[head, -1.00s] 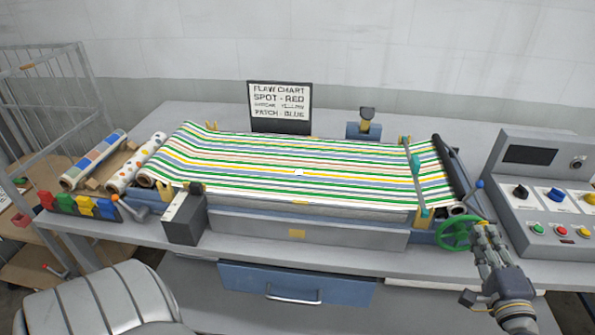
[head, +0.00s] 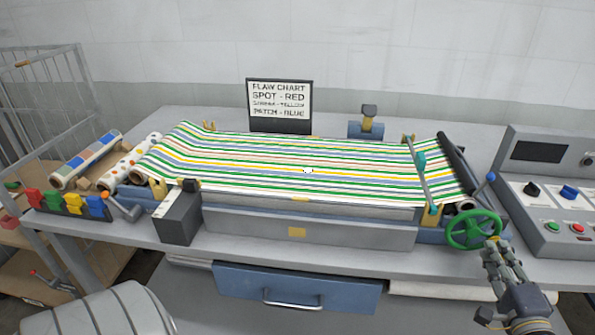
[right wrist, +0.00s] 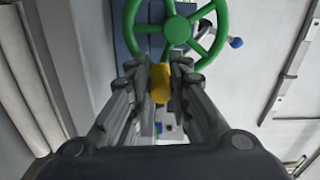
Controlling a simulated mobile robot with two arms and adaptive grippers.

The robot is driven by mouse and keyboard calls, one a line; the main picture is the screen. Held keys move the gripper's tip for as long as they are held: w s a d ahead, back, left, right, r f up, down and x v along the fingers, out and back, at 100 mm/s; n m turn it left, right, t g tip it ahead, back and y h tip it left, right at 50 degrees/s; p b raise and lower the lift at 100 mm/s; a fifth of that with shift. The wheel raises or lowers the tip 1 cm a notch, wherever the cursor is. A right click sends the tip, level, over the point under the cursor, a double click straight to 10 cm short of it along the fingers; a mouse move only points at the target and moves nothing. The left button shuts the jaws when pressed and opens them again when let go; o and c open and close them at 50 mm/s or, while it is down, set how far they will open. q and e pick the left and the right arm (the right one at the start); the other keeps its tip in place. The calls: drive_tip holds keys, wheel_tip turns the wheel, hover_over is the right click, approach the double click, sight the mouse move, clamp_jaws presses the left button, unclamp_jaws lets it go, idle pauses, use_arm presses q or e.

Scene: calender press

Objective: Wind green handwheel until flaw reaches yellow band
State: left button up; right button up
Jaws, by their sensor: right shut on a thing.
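The green handwheel (head: 474,230) is at the right front of the press. My right gripper (head: 493,243) is shut on its yellow knob (right wrist: 160,84), at the wheel's lower right in the head view. The wheel's rim and spokes (right wrist: 177,29) fill the top of the right wrist view. The striped web (head: 250,160) lies across the press bed. A small pale mark with dark specks (head: 308,171), seemingly the flaw, is near the web's middle. It sits roughly in line between small yellow marks at the bed's front edge (head: 300,199) and back edge (head: 315,137). My left gripper is out of view.
A flaw chart sign (head: 280,105) stands behind the web. A control panel (head: 550,190) is at right. Several coloured blocks (head: 70,203), a crank lever (head: 125,208) and patterned rolls (head: 90,157) are at left. A blue drawer (head: 295,288) is below.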

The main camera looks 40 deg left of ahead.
drive_tip(key=o, duration=1.1)
drive_tip(key=p+v, duration=0.1)
drive_tip(key=v, duration=0.6)
drive_tip(key=shift+r+p, duration=0.1)
drive_tip(key=shift+p, duration=0.25)
